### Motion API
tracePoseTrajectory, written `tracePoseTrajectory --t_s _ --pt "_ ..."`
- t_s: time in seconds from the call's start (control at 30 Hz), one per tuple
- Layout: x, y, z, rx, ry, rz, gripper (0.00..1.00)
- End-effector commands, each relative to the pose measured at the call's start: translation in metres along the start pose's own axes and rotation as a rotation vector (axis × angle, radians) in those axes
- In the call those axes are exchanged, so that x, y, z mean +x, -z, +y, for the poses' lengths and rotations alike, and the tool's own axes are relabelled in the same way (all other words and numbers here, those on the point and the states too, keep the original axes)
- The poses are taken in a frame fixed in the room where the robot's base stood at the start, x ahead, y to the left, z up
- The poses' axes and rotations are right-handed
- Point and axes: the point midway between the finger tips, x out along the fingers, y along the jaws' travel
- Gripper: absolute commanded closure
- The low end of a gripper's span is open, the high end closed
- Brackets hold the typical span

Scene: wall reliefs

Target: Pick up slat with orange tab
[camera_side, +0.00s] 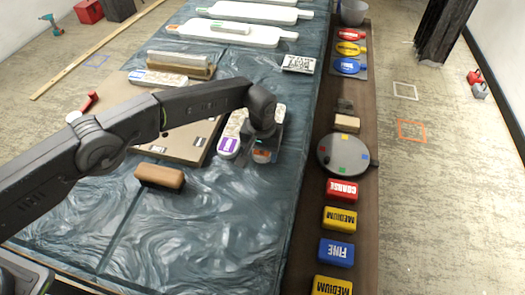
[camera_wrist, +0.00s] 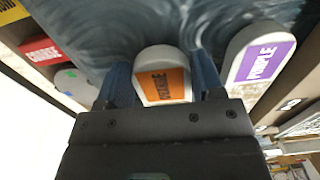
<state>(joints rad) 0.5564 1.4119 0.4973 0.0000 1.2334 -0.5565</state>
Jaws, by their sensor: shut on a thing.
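The slat with the orange tab (camera_wrist: 163,60) is pale with a rounded end and sits between the two blue fingers of my gripper (camera_wrist: 161,75) in the wrist view. My gripper is shut on it. In the side view my gripper (camera_side: 262,138) covers most of this slat, and a bit of its orange tab (camera_side: 262,155) shows below. I cannot tell if the slat is clear of the cloth. The slat with the purple tab (camera_side: 228,146) lies just to the left in the side view. It also shows right of my gripper in the wrist view (camera_wrist: 262,56).
A brown block (camera_side: 160,175) lies on the dark cloth at the front. A wooden board (camera_side: 185,135) is left of the slats. A shelf along the right holds a round grey disc (camera_side: 343,150) and coloured blocks, such as the red COARSE block (camera_side: 342,190). The cloth between is clear.

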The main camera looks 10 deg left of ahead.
Motion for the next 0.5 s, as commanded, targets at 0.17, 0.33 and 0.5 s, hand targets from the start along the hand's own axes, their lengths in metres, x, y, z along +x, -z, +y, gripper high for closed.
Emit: tracePoseTrajectory --t_s 0.17,0.33,0.5 --pt "-0.032 0.002 -0.006 -0.003 -0.001 0.002 0.66" --pt "-0.047 0.004 -0.033 -0.005 -0.002 0.003 0.66" --pt "-0.068 0.007 -0.069 -0.004 -0.002 0.003 0.66"
